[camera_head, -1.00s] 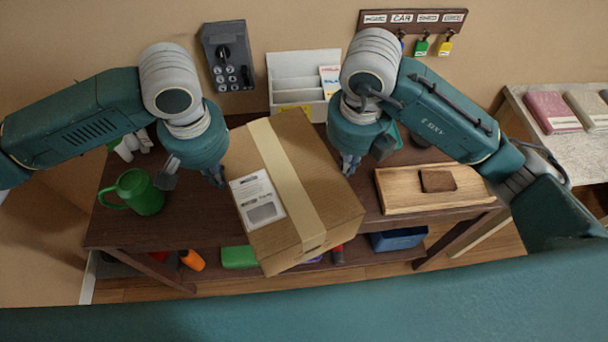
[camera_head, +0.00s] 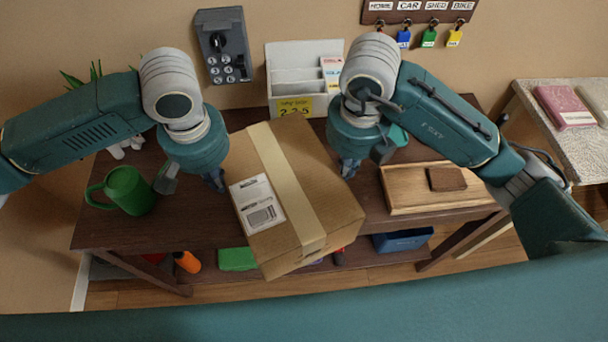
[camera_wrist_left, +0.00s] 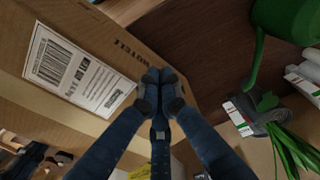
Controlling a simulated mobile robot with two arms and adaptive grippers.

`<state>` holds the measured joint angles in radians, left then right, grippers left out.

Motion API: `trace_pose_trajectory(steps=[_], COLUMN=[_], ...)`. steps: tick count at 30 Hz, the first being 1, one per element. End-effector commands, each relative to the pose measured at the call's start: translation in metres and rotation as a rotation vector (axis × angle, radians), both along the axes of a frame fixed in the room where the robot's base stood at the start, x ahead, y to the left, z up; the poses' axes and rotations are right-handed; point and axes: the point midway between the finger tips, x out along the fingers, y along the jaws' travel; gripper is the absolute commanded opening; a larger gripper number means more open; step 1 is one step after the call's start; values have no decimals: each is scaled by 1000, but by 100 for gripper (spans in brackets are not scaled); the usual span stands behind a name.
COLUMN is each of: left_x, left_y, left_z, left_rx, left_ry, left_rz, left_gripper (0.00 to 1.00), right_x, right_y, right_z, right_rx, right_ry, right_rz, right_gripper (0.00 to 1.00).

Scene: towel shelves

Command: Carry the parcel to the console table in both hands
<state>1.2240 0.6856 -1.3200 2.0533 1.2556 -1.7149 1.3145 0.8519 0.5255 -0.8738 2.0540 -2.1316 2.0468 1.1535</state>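The parcel (camera_head: 332,212) is a brown carton with a pale tape strip and a white label. It is tilted in the head view, between my two grippers, over the dark console table (camera_head: 205,232). Its near end overhangs the table's front edge in the picture; whether its underside touches the tabletop is hidden. My left gripper (camera_head: 214,180) is at the parcel's left side. In the left wrist view its fingertips (camera_wrist_left: 160,78) are together against the carton (camera_wrist_left: 95,45), not around it. My right gripper (camera_head: 348,168) is at the right side, its fingers seemingly together, partly hidden.
A plant (camera_head: 85,76) stands back left. The lower shelf holds a blue bin (camera_head: 402,240).

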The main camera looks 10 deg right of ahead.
Motion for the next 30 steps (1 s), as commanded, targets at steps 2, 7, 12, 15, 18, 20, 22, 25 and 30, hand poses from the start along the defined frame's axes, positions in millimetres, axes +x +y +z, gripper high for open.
trace_pose_trajectory(steps=[2, 7, 12, 15, 18, 20, 22, 25, 30], left_x=[-2, -3, -3, -3, -2, -2, -2, -2, -2], left_y=[-15, -14, -6, 0, 5, 7, 8, 8, 9], left_z=[-4, -5, -5, -5, -5, -6, -6, -6, -7], left_rx=[-36, -35, -34, -33, -31, -30, -28, -26, -24], left_ry=[-3, -1, -3, -4, -5, -6, -5, -5, -5], left_rz=[-22, -22, -22, -20, -18, -18, -17, -15, -13], left_gripper=[0, 0, 0, 13, 22, 22, 22, 22, 22], right_x=[1, 0, 0, 0, 0, 0, 0, 0, 0], right_y=[14, 13, 6, -1, -7, -8, -9, -10, -10], right_z=[-4, -5, -5, -5, -5, -5, -5, -6, -6], right_rx=[36, 35, 37, 38, 36, 36, 34, 32, 30], right_ry=[-11, -8, -8, -9, -9, -9, -9, -8, -8], right_rz=[15, 15, 15, 15, 14, 14, 13, 12, 11], right_gripper=[0, 0, 0, 0, 0, 0, 0, 0, 21])
